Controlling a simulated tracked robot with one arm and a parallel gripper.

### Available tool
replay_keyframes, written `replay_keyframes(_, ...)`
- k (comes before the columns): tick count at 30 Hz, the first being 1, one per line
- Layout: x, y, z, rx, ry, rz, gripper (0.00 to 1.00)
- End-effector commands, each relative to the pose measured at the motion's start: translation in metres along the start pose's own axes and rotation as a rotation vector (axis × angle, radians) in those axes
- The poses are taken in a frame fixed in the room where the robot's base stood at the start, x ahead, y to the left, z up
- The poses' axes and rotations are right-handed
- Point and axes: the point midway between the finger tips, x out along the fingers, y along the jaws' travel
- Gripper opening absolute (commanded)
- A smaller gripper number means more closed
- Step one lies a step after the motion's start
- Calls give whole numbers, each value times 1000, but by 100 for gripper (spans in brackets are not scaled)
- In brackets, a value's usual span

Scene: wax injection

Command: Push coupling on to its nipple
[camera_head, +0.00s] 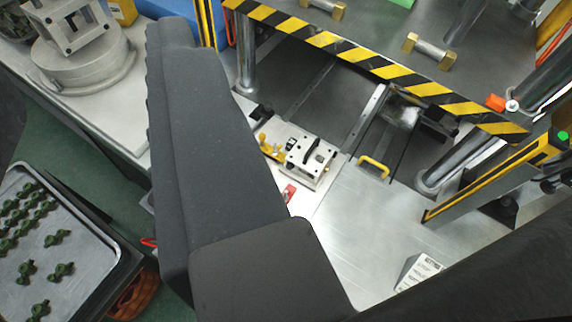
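A large dark grey shape of my own, probably part of my gripper (215,150), fills the centre left of the view. Its fingertips cannot be made out, nor whether it holds anything. Just right of it, a silver metal block (310,160) with holes and a black handle sits on the press bed. Small yellow, brass-like fittings (268,146) sit at its left side, partly near the edge of my dark shape. They may be the nipple or coupling, but I cannot tell which. A red piece (289,193) lies below the block. No coupling or hose is clearly identifiable.
A yellow-and-black striped press plate (380,66) spans above the bed between steel columns (246,50). A yellow handle (374,166) is right of the block. A tray (75,268) of green parts is at lower left. Bare bed (365,235) lies at lower right.

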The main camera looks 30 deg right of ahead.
Motion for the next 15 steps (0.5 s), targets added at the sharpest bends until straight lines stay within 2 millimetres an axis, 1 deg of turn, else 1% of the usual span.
replay_keyframes(9, 0, 0, 0, 0, 1, 0, 36)
replay_keyframes(10, 0, 0, 0, 0, 1, 0, 39)
replay_keyframes(11, 0, 0, 0, 0, 0, 0, 48)
replay_keyframes(14, 5, 1, 3, 16, -14, -1, 48)
replay_keyframes(15, 10, 2, 7, 31, -29, -1, 48)
